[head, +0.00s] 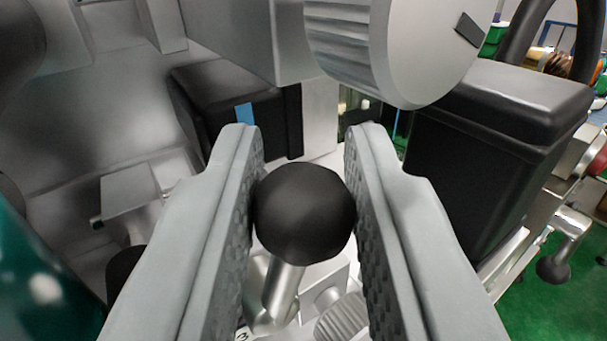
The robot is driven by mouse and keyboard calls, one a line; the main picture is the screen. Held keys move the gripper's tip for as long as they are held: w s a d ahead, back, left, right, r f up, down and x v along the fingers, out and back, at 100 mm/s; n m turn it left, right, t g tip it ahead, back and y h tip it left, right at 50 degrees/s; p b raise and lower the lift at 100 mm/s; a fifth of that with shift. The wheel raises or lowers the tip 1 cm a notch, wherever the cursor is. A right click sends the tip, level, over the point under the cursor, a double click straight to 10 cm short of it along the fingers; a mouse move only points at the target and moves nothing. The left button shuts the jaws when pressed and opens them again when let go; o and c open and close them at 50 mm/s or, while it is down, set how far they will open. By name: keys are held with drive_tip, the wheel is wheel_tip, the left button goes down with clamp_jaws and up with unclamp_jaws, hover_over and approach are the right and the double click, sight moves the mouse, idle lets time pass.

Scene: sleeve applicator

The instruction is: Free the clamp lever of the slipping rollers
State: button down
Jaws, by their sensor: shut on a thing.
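The clamp lever shows as a black ball knob (304,213) on a short metal rod (281,287), in the middle of the head view. The rod runs down and slightly left from the ball to a pale metal block. My gripper (303,205) has one grey finger on each side of the ball, and both textured pads touch it. It is shut on the knob. The lower end of the rod and its pivot are partly hidden. I cannot make out the rollers for certain.
A large ribbed grey knob (400,45) hangs close above my right finger. A black box (490,150) stands to the right, and another dark block with a blue strip (244,113) lies behind my left finger. A second ball-ended lever (553,268) is at the far right over green floor.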

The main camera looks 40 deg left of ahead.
drive_tip(key=c, duration=2.2)
unclamp_jaws()
drive_tip(key=shift+s+a+n+t+y, duration=0.15)
drive_tip(key=shift+s+n+t+y, duration=0.15)
drive_tip(key=shift+n, duration=0.4)
drive_tip(key=shift+s+a+n+t+y, duration=0.1)
drive_tip(key=shift+s+n+t+y, duration=0.2)
drive_tip(key=shift+n, duration=0.4)
drive_tip(key=c, duration=1.3)
unclamp_jaws()
drive_tip(key=v, duration=1.7)
drive_tip(key=shift+s+d, duration=0.1)
drive_tip(key=shift+d, duration=0.05)
